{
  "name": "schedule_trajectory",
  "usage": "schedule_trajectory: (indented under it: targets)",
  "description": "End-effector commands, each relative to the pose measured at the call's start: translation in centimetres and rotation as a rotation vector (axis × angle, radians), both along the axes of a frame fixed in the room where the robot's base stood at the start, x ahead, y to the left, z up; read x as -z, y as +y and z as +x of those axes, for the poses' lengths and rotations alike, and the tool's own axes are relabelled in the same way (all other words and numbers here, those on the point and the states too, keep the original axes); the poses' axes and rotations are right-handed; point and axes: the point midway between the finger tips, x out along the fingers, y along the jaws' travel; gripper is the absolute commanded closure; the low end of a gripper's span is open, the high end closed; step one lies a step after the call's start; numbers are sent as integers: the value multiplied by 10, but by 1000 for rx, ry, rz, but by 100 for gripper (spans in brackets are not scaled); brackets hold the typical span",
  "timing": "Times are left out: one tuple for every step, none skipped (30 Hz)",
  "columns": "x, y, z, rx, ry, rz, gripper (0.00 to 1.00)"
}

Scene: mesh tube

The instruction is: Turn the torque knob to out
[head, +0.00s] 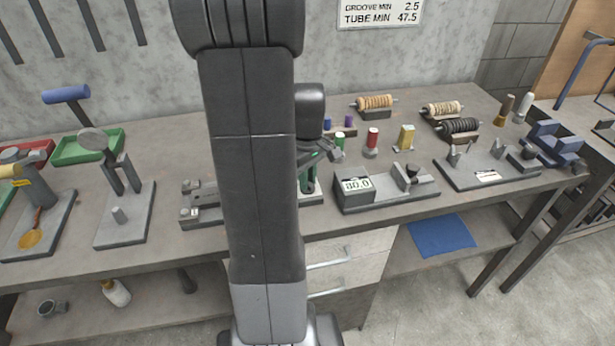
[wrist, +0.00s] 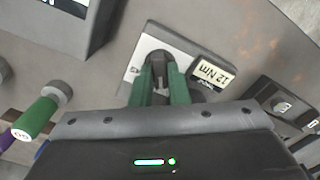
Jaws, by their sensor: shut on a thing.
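The torque knob (wrist: 157,60) is a dark round piece on a pale plate (wrist: 147,44) in the wrist view. In the head view, my gripper (head: 308,172) is low over the bench, just right of my arm. My arm hides most of the fixture there.
A gauge block reading 80.0 (head: 357,185) stands right of my gripper. A red spool (head: 372,140) and a yellow block (head: 406,137) stand behind it. In the wrist view, a green spool (wrist: 37,116) is at left and a dark box (wrist: 283,104) at right.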

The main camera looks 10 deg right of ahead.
Motion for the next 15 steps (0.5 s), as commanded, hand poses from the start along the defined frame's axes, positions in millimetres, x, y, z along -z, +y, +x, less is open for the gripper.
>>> schedule_trajectory:
  targets:
    - [-1, 0, 1, -45, -2, -1, 100]
    - [-1, 0, 1, -72, -2, -1, 100]
    - [-1, 0, 1, -109, -2, -1, 100]
    - [-1, 0, 1, -135, -2, -1, 100]
    - [-1, 0, 1, -161, -2, -1, 100]
    - [-1, 0, 1, -195, -2, -1, 100]
    - [-1, 0, 1, -219, -2, -1, 100]
    - [-1, 0, 1, -243, -2, -1, 100]
    - [-1, 0, 1, -273, -2, -1, 100]
    - [-1, 0, 1, -295, -3, 0, 100]
    - [-1, 0, 1, -315, -2, -1, 100]
    - [-1, 0, 1, -341, -3, 0, 100]
    - [-1, 0, 1, -360, -3, -1, 100]
    - [-1, 0, 1, -376, -3, -1, 100]
    - [-1, 0, 1, -397, -3, -1, 100]
